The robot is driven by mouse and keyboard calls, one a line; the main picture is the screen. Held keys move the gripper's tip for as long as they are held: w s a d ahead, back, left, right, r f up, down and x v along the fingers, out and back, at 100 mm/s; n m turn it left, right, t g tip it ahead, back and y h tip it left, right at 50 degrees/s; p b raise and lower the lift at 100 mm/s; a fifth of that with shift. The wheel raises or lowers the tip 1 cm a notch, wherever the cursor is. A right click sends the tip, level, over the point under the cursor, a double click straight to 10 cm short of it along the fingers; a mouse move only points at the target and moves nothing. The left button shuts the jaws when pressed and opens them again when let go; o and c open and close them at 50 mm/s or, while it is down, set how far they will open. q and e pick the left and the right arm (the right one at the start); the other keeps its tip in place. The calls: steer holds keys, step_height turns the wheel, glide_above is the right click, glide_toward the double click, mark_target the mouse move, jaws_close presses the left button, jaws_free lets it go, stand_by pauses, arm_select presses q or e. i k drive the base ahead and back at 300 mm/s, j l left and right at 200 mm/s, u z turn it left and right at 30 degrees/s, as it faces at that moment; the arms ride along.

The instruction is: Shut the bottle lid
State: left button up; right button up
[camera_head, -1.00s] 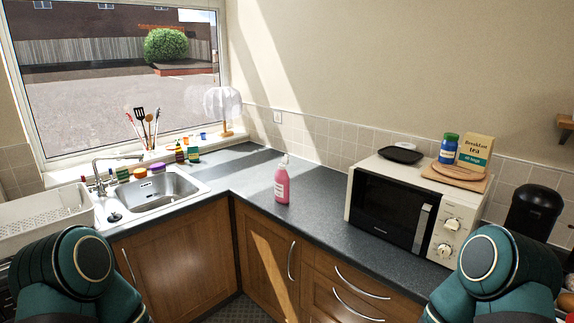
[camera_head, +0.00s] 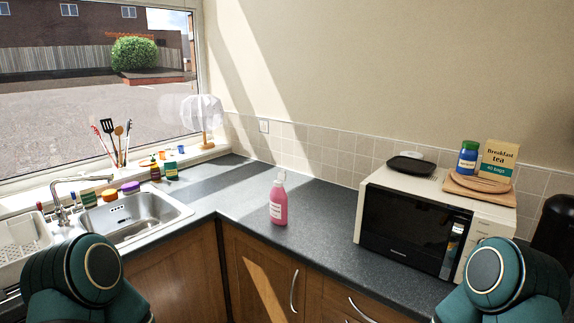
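A pink bottle (camera_head: 278,206) with a white label and a pale, translucent top stands upright on the dark worktop (camera_head: 322,224), near the corner between the sink and the microwave. Whether its lid is open or shut is too small to tell. My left arm shows at the lower left and my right arm at the lower right, both well apart from the bottle. Neither gripper is in view.
A microwave (camera_head: 408,232) stands right of the bottle, bearing a black plate, a wooden board, a blue jar and a tea box. The sink (camera_head: 133,217) and drying rack (camera_head: 20,243) are at left. A lamp (camera_head: 203,114) stands at the back. Worktop around the bottle is clear.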

mark_target(282, 176)
steer(key=i+j+z, duration=0.15)
steer(key=i+j, duration=0.2)
steer(key=i+j+z, duration=0.15)
steer(key=i+j, duration=0.15)
steer(key=j, duration=0.25)
